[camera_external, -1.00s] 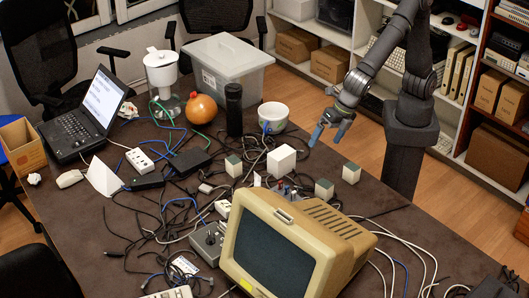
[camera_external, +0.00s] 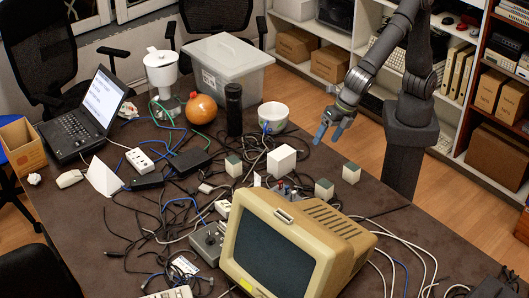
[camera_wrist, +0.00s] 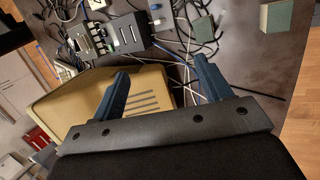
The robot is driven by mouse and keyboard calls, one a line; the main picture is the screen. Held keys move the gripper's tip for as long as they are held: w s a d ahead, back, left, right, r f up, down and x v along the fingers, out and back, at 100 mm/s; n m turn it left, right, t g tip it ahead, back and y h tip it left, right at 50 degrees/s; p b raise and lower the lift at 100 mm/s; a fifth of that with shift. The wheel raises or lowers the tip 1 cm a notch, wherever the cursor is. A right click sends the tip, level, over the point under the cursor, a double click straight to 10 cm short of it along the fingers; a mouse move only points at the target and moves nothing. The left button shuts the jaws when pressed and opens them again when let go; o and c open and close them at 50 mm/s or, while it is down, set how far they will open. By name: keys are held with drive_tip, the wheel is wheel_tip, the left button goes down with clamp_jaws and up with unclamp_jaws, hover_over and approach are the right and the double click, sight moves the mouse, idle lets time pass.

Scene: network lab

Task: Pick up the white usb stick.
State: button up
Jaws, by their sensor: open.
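I cannot pick out the white usb stick with certainty. In the external view a small pale block (camera_external: 205,188) and a larger white piece (camera_external: 222,208) lie among the cables at mid-table, but both are too small to identify. My gripper (camera_external: 330,133) is open and empty, high above the right side of the table, beyond the beige monitor. In the wrist view its two blue fingers (camera_wrist: 160,66) are spread apart, with the monitor and cables below.
The beige monitor (camera_external: 325,232) stands at the front. A white cube (camera_external: 282,162) and several green-sided cubes (camera_external: 324,190) stand near my gripper. A bowl (camera_external: 272,118), black cylinder (camera_external: 234,110) and plastic bin (camera_external: 229,72) stand behind. Tangled cables cover mid-table.

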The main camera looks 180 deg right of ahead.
drive_tip(key=c, duration=1)
drive_tip(key=m+y, duration=0.3)
drive_tip(key=m, duration=1.5)
approach(294, 191)
drive_tip(key=f, duration=0.3)
drive_tip(key=w+d+f, duration=0.1)
drive_tip(key=f, duration=0.1)
drive_tip(key=shift+f, duration=0.15)
drive_tip(key=shift+d+f, duration=0.1)
drive_tip(key=shift+f, duration=2.5)
